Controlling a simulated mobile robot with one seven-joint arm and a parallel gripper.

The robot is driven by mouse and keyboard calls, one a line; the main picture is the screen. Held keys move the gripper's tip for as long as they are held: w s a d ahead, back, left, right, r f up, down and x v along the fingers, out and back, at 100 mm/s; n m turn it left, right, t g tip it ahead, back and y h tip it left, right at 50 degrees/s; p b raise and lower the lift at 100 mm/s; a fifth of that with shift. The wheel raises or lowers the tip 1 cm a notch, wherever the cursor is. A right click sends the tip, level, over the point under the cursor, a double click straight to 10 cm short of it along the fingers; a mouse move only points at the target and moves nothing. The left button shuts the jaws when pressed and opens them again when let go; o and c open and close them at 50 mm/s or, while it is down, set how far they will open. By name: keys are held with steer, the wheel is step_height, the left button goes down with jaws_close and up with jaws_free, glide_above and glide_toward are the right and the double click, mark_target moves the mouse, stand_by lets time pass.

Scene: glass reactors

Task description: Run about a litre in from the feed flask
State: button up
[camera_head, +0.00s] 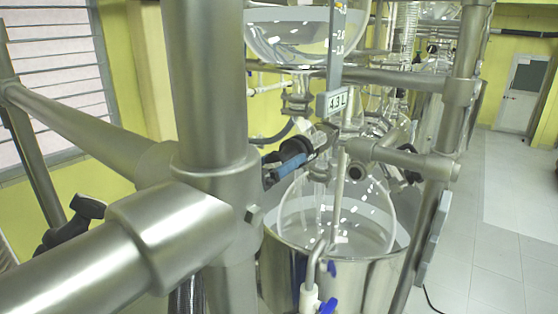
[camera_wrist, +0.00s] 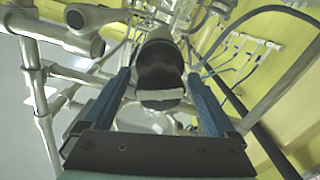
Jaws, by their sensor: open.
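A round clear glass flask (camera_head: 288,42), apparently the feed flask, hangs at the top of the head view, its upper part cut off. A glass and metal outlet (camera_head: 298,100) leads down from it. Below, a large glass vessel (camera_head: 345,215) sits in a steel bath. Contact cannot be told.
Thick steel frame tubes (camera_head: 205,90) fill the left foreground. A horizontal rail (camera_head: 395,78) and a clamp joint (camera_head: 365,150) lie close to my gripper. Open tiled floor (camera_head: 500,220) lies at the right.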

steer(key=c, duration=1.4)
steer(key=shift+p, duration=0.35)
